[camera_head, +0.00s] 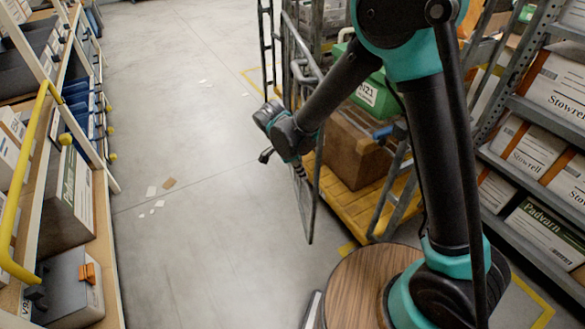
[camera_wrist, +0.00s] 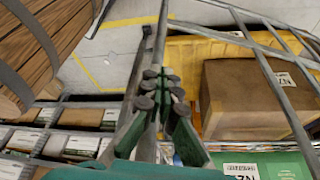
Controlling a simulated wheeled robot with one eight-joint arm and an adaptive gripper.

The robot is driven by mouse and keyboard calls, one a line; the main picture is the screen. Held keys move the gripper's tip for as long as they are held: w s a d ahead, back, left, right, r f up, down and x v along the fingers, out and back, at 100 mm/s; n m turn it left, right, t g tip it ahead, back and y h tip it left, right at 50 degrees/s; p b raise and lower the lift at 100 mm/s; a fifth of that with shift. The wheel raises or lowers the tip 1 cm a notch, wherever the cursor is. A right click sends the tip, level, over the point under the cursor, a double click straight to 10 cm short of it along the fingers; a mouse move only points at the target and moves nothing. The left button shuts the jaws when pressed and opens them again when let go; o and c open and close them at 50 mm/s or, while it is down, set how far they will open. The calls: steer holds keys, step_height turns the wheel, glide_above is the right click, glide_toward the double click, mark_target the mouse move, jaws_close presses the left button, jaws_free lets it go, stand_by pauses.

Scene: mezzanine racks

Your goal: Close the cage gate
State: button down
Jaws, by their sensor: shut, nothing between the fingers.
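The cage gate (camera_head: 311,236) is a grey metal tube frame at the front of a roll cage (camera_head: 390,222) in the head view. It stands swung out on the aisle side, apart from the front post. My gripper (camera_wrist: 162,92) is shut and empty, and points down at the gate. In the wrist view a gate tube (camera_wrist: 163,25) runs just behind and beside the fingertips; I cannot tell whether they touch it. In the head view my wrist and arm hide part of the gate and cage, and the fingers show only small.
The cage holds a brown box (camera_head: 352,150) and a green crate (camera_head: 375,95) on a yellow base (camera_head: 350,212). Racks with boxes (camera_head: 538,230) stand right, and a shelf with a yellow rail (camera_head: 12,200) stands left. The aisle floor (camera_head: 190,110) between is open, with scattered paper scraps (camera_head: 152,191).

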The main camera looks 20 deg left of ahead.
steer(key=shift+w+d, duration=0.45)
steer(key=shift+d, duration=0.3)
